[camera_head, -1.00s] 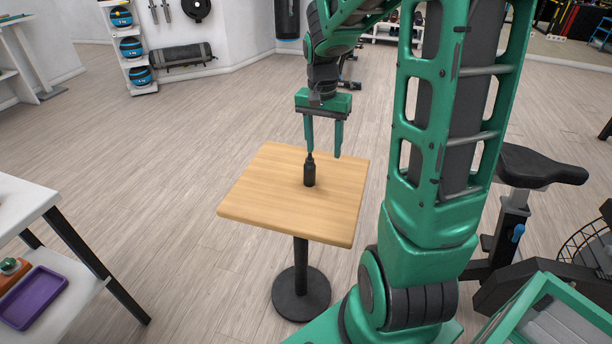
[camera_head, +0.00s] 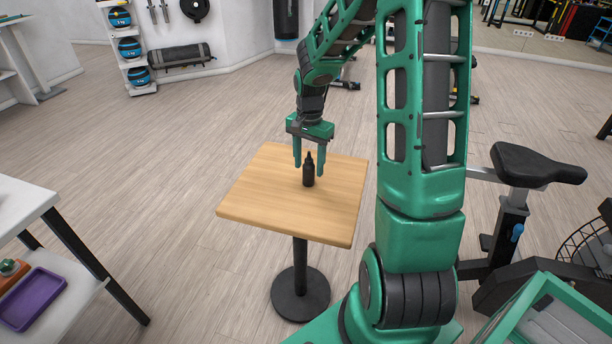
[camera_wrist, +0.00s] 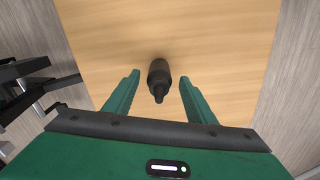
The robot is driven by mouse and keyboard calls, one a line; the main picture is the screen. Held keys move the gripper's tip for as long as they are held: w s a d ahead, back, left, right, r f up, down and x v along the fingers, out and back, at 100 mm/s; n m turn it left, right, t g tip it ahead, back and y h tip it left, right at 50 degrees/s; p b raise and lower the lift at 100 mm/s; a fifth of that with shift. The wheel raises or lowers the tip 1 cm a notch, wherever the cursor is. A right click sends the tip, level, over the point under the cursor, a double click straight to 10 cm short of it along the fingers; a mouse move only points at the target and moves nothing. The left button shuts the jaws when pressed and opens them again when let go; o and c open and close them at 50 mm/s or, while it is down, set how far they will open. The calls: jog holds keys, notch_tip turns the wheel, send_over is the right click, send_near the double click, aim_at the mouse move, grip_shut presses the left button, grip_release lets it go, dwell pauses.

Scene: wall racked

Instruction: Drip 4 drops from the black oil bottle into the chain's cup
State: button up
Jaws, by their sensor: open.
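The black oil bottle (camera_head: 308,172) stands upright on the small wooden table, its narrow nozzle pointing up. My gripper (camera_head: 309,173) is open, with its fingers pointing down around the level of the bottle. In the wrist view the bottle (camera_wrist: 159,78) shows between and slightly beyond the two open fingertips (camera_wrist: 158,77), with gaps on both sides and no visible contact. The chain's cup is not visible in these frames.
The wooden table top (camera_head: 260,200) is otherwise bare. An exercise bike with a black saddle (camera_head: 538,165) stands to the right. A white bench (camera_head: 20,205) with a purple tray (camera_head: 32,299) below it is at the left. Floor between is clear.

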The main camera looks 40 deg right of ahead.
aim_at(308, 174)
notch_tip(308, 174, down, 4)
jog(key=shift+s+a+f, duration=0.15)
jog(key=shift+f, duration=0.05)
grip_shut()
jog(key=shift+r, duration=0.2)
